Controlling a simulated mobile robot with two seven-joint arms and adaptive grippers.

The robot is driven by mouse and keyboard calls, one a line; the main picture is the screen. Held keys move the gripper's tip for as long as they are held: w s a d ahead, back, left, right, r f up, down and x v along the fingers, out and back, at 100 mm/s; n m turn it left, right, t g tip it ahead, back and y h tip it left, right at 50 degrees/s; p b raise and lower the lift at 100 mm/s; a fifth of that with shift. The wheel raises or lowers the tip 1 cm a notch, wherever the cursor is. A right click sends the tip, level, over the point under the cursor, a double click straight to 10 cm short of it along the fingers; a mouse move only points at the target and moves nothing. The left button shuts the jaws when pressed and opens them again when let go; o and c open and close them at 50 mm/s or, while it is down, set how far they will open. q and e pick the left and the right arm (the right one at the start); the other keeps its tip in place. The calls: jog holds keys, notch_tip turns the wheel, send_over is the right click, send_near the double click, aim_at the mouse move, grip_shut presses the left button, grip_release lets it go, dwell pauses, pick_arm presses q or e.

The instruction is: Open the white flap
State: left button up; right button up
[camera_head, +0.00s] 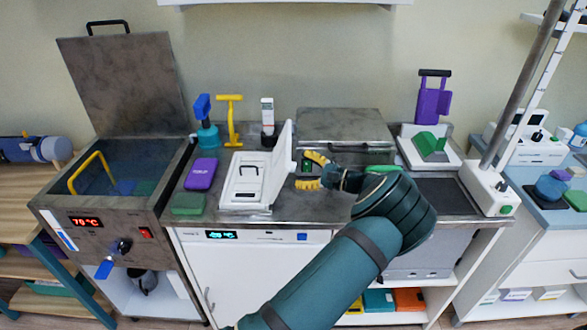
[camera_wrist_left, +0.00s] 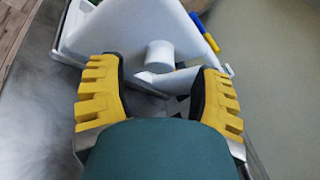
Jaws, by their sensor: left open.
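A white device (camera_head: 233,197) stands on the steel counter, with a raised handle outline on its flat top. The white flap (camera_head: 281,165) stands steeply up at the device's right side, seen nearly edge-on. In the left wrist view the flap (camera_wrist_left: 125,30) fills the top middle, with a white round knob (camera_wrist_left: 159,54) projecting toward me. My left gripper (camera_head: 303,169) is open just right of the flap, its yellow fingers apart. In the left wrist view its fingertips (camera_wrist_left: 157,68) lie on either side of the knob, with gaps visible. My right gripper is out of view.
A purple block (camera_head: 201,173) and a green block (camera_head: 188,204) lie left of the device. A water bath (camera_head: 110,215) with its lid up stands further left. A yellow-handled tool (camera_head: 230,120) and a white bottle (camera_head: 267,115) stand behind. A metal pole stand (camera_head: 486,190) is at right.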

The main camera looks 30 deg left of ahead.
aim_at(282, 161)
pick_arm(q)
jog(key=shift+s+a, duration=0.15)
jog(key=shift+a, duration=0.6)
jog(key=shift+s+a, duration=0.1)
jog(key=shift+a, duration=0.65)
grip_shut()
jog(key=shift+s+a+r+h+p, duration=0.15)
jog(key=shift+a+r+h+p, duration=0.15)
jog(key=shift+r+p, duration=0.2)
jog(key=shift+s+a+r+n+t+h+p, duration=0.55)
jog(key=shift+h+p, duration=0.25)
jog(key=shift+p, duration=0.3)
jog(key=shift+a+r+h+p, duration=0.15)
jog(key=shift+a+h+p, duration=0.2)
jog(key=shift+h+p, duration=0.05)
jog(key=shift+s+a+h+p, duration=0.35)
jog(key=shift+a+h, duration=0.15)
jog(key=shift+h, duration=0.1)
